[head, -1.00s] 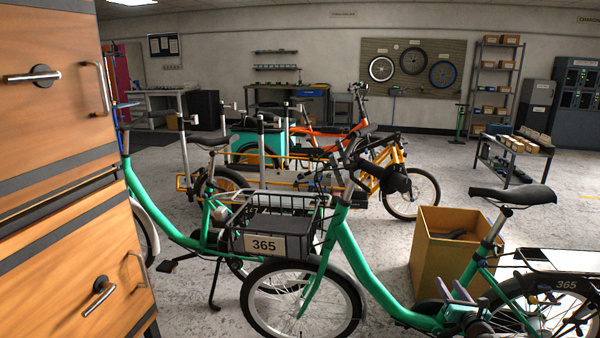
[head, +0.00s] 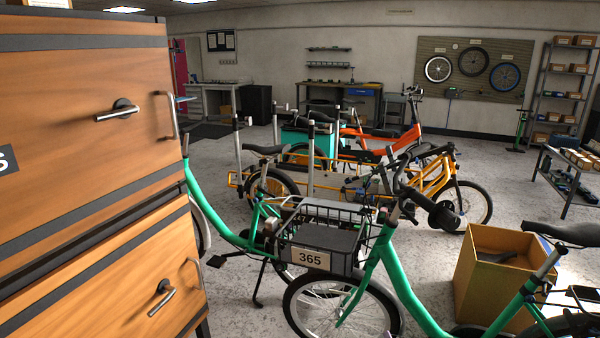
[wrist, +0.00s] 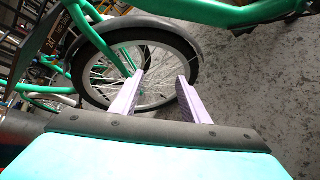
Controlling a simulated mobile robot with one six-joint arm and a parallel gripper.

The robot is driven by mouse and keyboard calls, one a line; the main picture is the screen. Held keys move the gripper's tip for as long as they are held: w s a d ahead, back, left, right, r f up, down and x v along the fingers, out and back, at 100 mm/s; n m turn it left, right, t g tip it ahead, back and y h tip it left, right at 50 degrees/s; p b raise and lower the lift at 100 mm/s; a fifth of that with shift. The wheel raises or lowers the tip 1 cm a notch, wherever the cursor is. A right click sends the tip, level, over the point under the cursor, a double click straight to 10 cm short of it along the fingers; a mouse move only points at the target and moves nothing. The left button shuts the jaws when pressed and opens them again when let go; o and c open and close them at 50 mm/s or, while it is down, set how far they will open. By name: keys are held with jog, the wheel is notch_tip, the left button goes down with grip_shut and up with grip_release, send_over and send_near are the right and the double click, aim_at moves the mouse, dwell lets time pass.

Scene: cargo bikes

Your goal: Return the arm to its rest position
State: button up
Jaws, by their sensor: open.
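Beyond the fingers is a spoked bike wheel (wrist: 112,72) with a dark tyre. A green frame tube (wrist: 215,12) crosses the top of that view. The fingers look clear of the wheel, but the exact gap cannot be told.
A wooden drawer cabinet (head: 85,100) stands close on the left. A yellow box (head: 490,275) is at right. An orange bike (head: 380,140) and shelves (head: 560,95) stand behind.

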jog(key=s+a+f+m+g+p, duration=0.1)
jog(key=s+a+f+m+g, duration=0.25)
jog(key=s, duration=0.35)
jog(key=s+a+f+m+g+p, duration=0.25)
jog(key=s+f+m, duration=0.25)
jog(key=s, duration=0.3)
jog(key=s+a+f+m+g+p, duration=0.1)
jog(key=s+a+f+m+g, duration=0.25)
jog(key=s, duration=0.35)
jog(key=s+a+m+g, duration=0.3)
jog(key=s+m, duration=0.3)
jog(key=s, duration=0.4)
jog(key=s+a+m+g+y, duration=0.1)
jog(key=s+a+m+g, duration=0.1)
jog(key=s+m+g, duration=0.3)
jog(key=s+m, duration=0.1)
jog(key=s, duration=0.3)
jog(key=shift+s+a+r+m+y, duration=0.2)
jog(key=shift+s+a+m+y, duration=0.1)
jog(key=shift+s+a, duration=0.1)
jog(key=shift+d+g, duration=0.1)
jog(key=shift+g, duration=0.15)
